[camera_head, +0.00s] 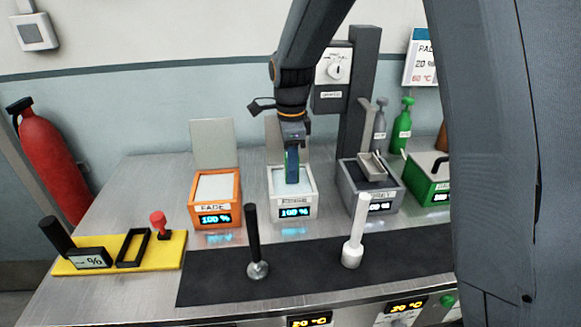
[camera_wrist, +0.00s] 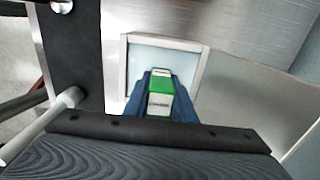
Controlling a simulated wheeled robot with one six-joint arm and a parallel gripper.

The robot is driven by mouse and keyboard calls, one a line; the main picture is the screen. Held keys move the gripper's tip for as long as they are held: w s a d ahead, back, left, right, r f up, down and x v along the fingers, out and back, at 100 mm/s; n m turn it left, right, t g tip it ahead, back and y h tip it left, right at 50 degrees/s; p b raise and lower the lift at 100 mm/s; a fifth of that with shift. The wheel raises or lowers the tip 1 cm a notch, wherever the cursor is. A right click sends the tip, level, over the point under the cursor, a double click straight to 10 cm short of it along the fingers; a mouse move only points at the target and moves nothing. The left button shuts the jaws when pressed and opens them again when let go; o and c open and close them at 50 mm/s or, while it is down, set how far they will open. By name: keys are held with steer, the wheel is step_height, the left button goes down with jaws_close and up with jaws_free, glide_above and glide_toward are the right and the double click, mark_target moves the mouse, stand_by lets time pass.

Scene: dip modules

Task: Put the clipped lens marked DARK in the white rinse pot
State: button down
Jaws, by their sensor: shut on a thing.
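My gripper (camera_head: 291,168) is over the white rinse pot (camera_head: 292,208), its blue fingers pointing down into the opening. In the wrist view the gripper (camera_wrist: 160,100) is shut on a green clip with a white label (camera_wrist: 160,85). The print on the label is too small to read, and the lens below is hidden by the clip and fingers. The white pot's rim (camera_wrist: 197,75) surrounds pale liquid behind the clip. I cannot tell whether the lens touches the liquid. The pot's display reads 100 %.
An orange pot marked FADE (camera_head: 216,217) stands to the left with an upright lid. A dark grey pot (camera_head: 378,205) with a raised basket and a green pot (camera_head: 427,180) stand to the right. A black handle (camera_head: 252,235) and a white handle (camera_head: 357,230) rise in front.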

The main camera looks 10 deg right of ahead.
steer(key=c, duration=1.5)
jaws_free()
steer(key=shift+f, duration=0.15)
step_height(320, 180, up, 12)
steer(key=b, duration=0.2)
steer(key=shift+r+b, duration=0.2)
steer(key=shift+b, duration=0.1)
